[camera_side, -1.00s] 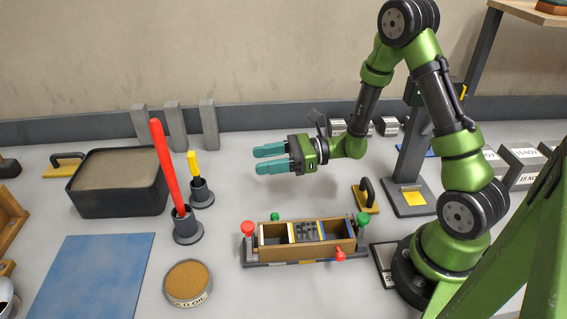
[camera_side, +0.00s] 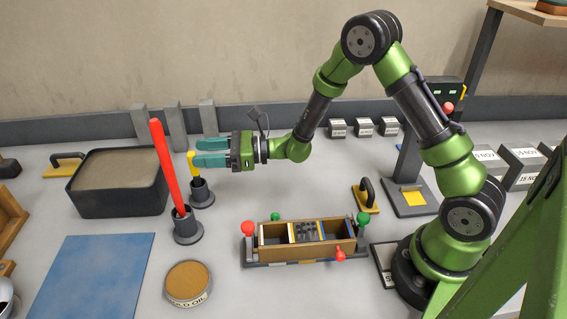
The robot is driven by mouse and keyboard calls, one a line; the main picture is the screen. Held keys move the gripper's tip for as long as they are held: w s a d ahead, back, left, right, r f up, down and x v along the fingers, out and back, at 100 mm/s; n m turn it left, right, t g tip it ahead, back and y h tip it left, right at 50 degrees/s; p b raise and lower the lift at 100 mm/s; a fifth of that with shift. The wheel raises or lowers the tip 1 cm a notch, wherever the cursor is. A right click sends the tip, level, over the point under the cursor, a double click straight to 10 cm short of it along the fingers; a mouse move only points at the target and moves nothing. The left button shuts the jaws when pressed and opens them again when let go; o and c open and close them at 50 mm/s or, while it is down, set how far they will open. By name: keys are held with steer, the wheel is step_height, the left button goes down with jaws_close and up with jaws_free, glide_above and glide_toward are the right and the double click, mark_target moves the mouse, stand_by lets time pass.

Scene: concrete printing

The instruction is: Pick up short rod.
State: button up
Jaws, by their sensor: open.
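The short rod (camera_side: 195,169) has a yellow handle and stands nearly upright in a small dark grey cup holder (camera_side: 202,193). My gripper (camera_side: 195,152) is level, pointing left, with its teal fingers open. The fingertips are at the rod's top end in the picture. The lower finger overlaps the handle's right side. I cannot tell whether the handle is between the fingers or touches one. The rod's lower end is hidden in the cup.
A long red rod (camera_side: 168,170) leans in another holder (camera_side: 188,229), just left and in front. A dark tub of sand-coloured material (camera_side: 118,205) is to the left. A wooden mould (camera_side: 306,243) and a round tin (camera_side: 187,284) stand nearer the camera. Grey upright bars (camera_side: 174,125) stand behind.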

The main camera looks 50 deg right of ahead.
mark_target(190, 153)
steer(key=shift+x, duration=1.9)
steer(key=shift+f, duration=0.1)
jaws_close()
